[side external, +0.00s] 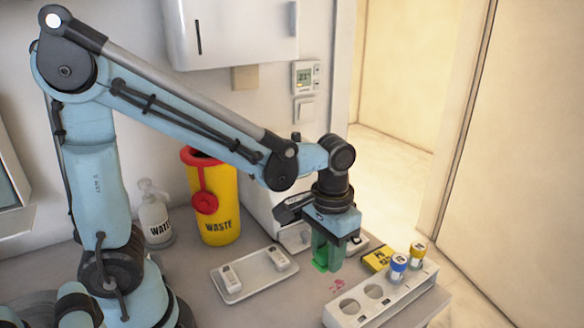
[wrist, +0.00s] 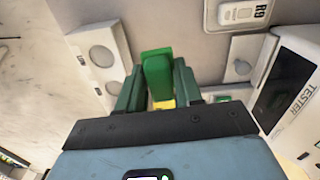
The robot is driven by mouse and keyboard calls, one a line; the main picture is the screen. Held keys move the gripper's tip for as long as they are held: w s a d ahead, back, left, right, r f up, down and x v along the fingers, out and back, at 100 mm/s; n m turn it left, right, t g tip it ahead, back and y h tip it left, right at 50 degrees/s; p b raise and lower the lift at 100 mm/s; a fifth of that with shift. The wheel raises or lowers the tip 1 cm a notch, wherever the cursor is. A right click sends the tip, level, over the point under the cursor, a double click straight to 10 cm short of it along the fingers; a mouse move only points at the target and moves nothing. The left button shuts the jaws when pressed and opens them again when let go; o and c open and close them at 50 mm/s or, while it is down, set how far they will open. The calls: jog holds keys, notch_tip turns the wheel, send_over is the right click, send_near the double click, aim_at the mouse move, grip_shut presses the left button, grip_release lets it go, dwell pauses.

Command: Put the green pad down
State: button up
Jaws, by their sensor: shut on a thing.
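My gripper (side external: 328,256) points down over the table, between the white tray and the white tube rack. Its dark green fingers are shut on the green pad (side external: 320,266), whose bright green edge shows low between them. In the wrist view the pad (wrist: 157,70) stands between the two fingers of my gripper (wrist: 159,88), its far end sticking out beyond them. The side view does not clearly show whether the pad's lower edge touches the table.
A white rack (side external: 351,321) with open holes and blue- and yellow-capped tubes (side external: 398,262) stands right. A yellow box (side external: 377,258) lies behind it. A tray (side external: 234,296) with two white cartridges lies left. The tester (wrist: 295,90), yellow waste bin (side external: 216,190) and bottle (side external: 154,218) stand behind.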

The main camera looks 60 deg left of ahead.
jog(key=shift+s+d+r, duration=0.15)
jog(key=shift+s+d, duration=0.15)
jog(key=s+d+r, duration=0.1)
jog(key=s+d, duration=0.2)
jog(key=s, duration=0.3)
jog(key=s+d+r, duration=0.2)
jog(key=s+d, duration=0.2)
jog(key=s, duration=0.3)
send_over(295, 300)
jog(key=shift+m, duration=0.3)
notch_tip(295, 300, down, 7)
jog(key=shift+f, duration=2.1)
jog(key=shift+f, duration=0.3)
